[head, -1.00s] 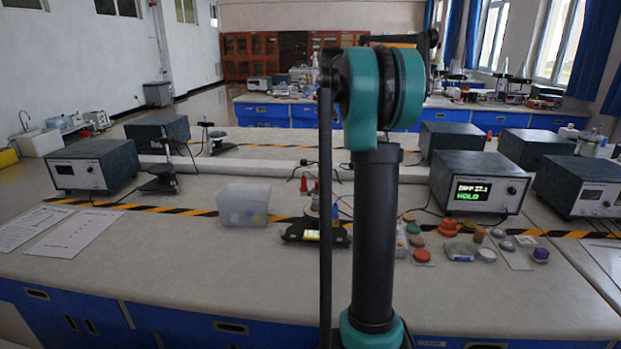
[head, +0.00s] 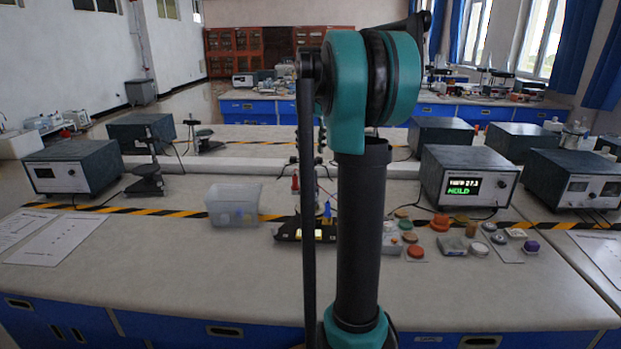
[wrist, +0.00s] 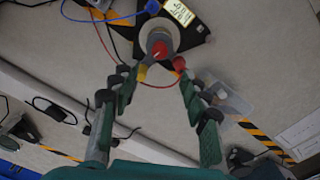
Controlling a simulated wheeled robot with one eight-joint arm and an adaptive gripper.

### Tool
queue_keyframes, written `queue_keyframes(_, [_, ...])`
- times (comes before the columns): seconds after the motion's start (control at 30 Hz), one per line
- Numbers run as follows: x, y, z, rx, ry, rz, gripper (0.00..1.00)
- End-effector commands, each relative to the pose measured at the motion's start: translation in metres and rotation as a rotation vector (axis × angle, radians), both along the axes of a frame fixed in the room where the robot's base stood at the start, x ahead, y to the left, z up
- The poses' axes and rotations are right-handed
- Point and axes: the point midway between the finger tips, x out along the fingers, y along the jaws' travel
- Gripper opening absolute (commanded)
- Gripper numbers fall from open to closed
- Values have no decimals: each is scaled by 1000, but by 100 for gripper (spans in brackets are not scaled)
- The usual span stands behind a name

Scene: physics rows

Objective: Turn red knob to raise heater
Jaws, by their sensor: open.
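The heater apparatus has a dark base (head: 288,234) with a small lit label or display on the bench, partly hidden by my arm in the head view. The wrist view shows its round grey body (wrist: 150,34) from above, with a red knob (wrist: 160,50) on it. A second red piece (wrist: 179,63) and a yellow piece (wrist: 141,73) sit beside the body. A blue piece (wrist: 152,6) is at its far side. My gripper (wrist: 158,76) is open and empty, its fingers pointing at the apparatus, tips either side of the red and yellow pieces. Contact cannot be told.
A clear plastic bin (head: 222,219) stands left of the apparatus; it also shows in the wrist view (wrist: 236,100). An instrument box (head: 464,180) reading HOLD stands right. Several coloured pots (head: 440,224) lie before it. Red and blue wires curve near the apparatus.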

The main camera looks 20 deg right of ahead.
Motion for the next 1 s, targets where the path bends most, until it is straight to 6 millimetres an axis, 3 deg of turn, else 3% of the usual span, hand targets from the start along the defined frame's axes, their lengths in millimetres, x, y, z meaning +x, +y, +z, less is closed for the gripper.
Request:
queue_keyframes(0.3, [0, 0, -63, -1, -1, 0, 46])
queue_keyframes(0.5, [1, 0, -93, -1, -1, 0, 46])
queue_keyframes(0.7, [0, 0, -107, -1, -1, 0, 46])
queue_keyframes(1.0, [0, 0, -108, -1, -1, 0, 46])
